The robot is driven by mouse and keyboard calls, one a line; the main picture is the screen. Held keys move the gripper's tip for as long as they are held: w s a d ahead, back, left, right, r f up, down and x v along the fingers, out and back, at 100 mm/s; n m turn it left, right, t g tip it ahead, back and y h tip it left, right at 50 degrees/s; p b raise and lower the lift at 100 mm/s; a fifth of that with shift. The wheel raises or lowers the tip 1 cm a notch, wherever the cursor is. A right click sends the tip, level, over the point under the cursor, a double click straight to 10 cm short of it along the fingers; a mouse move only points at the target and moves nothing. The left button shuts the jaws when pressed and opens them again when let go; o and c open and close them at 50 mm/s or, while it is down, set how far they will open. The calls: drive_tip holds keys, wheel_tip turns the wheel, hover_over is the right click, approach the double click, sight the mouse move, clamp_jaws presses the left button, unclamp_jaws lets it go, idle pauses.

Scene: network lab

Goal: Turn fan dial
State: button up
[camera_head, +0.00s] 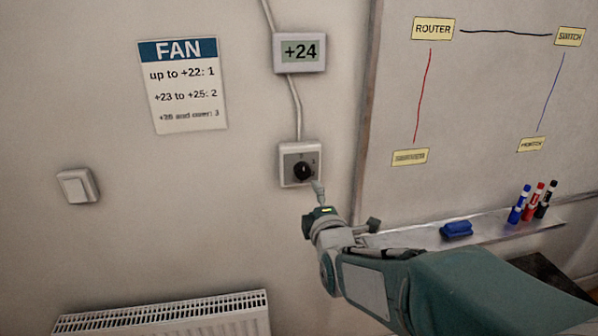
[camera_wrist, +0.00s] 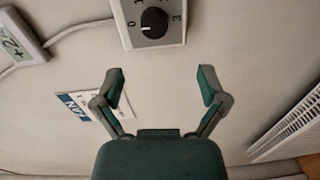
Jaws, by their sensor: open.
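The fan dial (camera_head: 303,170) is a round black knob on a pale wall box (camera_head: 287,168) below the temperature display (camera_head: 300,52), which reads +24. In the wrist view the dial (camera_wrist: 154,22) is at the top, with a 0 at its left and a 3 at its right; its white pointer mark is on the left, toward the 0. My gripper (camera_wrist: 160,80) is open and empty, its fingertips apart from the dial. In the head view my gripper (camera_head: 318,188) is just below and right of the dial, partly overlapping the box's lower corner.
A FAN sign (camera_head: 182,85) reads up to +22: 1, +23 to +25: 2, and a third line for 3. A light switch (camera_head: 78,187) is at left, a radiator (camera_head: 170,318) below. A whiteboard (camera_head: 480,90) and its marker tray (camera_head: 500,229) are at right.

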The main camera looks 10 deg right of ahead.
sight(303, 175)
drive_tip(key=shift+n, duration=0.3)
drive_tip(key=w, duration=0.9)
drive_tip(key=shift+w+d+r, duration=0.1)
drive_tip(key=shift+w, duration=0.95)
drive_tip(key=shift+s, duration=0.1)
drive_tip(key=c, duration=1.2)
